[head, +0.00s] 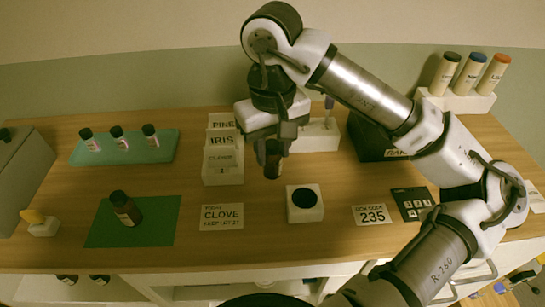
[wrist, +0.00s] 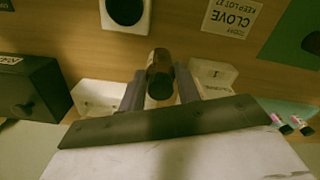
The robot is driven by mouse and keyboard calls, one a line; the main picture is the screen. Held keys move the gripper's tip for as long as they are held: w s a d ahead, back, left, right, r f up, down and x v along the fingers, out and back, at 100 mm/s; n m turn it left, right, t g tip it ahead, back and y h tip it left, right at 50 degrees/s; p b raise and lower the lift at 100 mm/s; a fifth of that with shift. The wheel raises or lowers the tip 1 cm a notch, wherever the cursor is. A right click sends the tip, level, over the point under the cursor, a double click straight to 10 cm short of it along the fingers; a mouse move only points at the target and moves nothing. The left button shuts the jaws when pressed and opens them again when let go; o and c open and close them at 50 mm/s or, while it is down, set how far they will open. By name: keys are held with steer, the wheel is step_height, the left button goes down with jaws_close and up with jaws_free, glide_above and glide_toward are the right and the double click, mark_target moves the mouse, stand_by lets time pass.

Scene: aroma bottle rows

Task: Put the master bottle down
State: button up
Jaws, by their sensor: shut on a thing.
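My gripper (head: 273,146) points down above the table and is shut on a small dark bottle, the master bottle (head: 273,164), held in the air. In the wrist view the bottle (wrist: 160,75) sits between the two fingers of my gripper (wrist: 160,90); its label cannot be read. A white block with a round dark recess (head: 304,212) stands just to the front right of the held bottle; it also shows at the top of the wrist view (wrist: 142,22). A green mat (head: 160,235) lies at the left with another dark bottle (head: 126,210) upright on it.
A CLOVE card (head: 222,217) lies left of the white block, a 235 card (head: 372,215) right of it. A card rack (head: 222,174) stands close left of my gripper. A teal tray (head: 160,152) holds three small bottles. A dark box (head: 372,140) stands behind right.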

mark_target(273, 162)
steer(key=shift+f, duration=1.7)
steer(key=shift+f, duration=0.2)
steer(key=o, duration=1)
steer(key=shift+c, duration=0.2)
steer(key=shift+r, duration=0.1)
